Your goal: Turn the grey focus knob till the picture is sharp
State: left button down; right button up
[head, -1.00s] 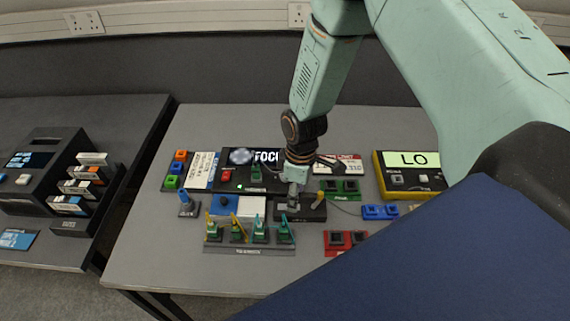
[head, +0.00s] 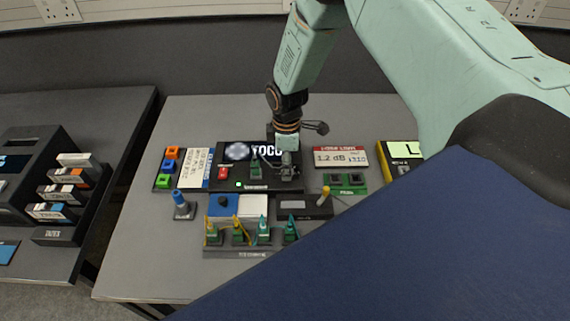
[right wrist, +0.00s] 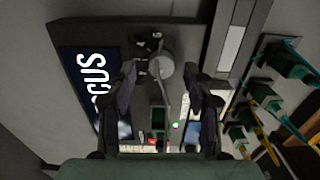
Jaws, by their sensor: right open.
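The black focus unit (head: 222,180) lies on the middle of the grey table. Its screen shows a pale round picture (head: 237,152) beside large white lettering, partly hidden by my right arm; the picture's sharpness is too small to judge. The grey focus knob (right wrist: 160,66) shows as a round disc in the right wrist view, at the unit's end beside the lettered screen (right wrist: 94,88). My right gripper (right wrist: 161,74) is open above the unit, its fingers on either side of the knob, with no clear contact. In the head view the right gripper (head: 287,172) covers the knob. My left gripper is not in view.
A row of connectors (head: 250,238) stands in front, with a blue and white block (head: 237,206) and a dark box (head: 305,207) behind it. A green double holder (head: 345,182) and a loss-limit sign (head: 341,157) are to the right.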

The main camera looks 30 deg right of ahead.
jog(key=shift+d+f, duration=0.1)
jog(key=shift+f, duration=0.35)
jog(key=shift+s+f, duration=0.1)
jog(key=shift+s, duration=0.3)
jog(key=shift+w, duration=0.15)
jog(key=shift+c, duration=0.7)
jog(key=shift+w, duration=0.25)
jog(key=shift+c, duration=1.4)
jog(key=shift+s, duration=0.25)
jog(key=c, duration=0.5)
grip_shut()
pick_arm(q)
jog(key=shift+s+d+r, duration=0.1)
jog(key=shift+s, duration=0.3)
pick_arm(e)
jog(key=shift+w, duration=0.1)
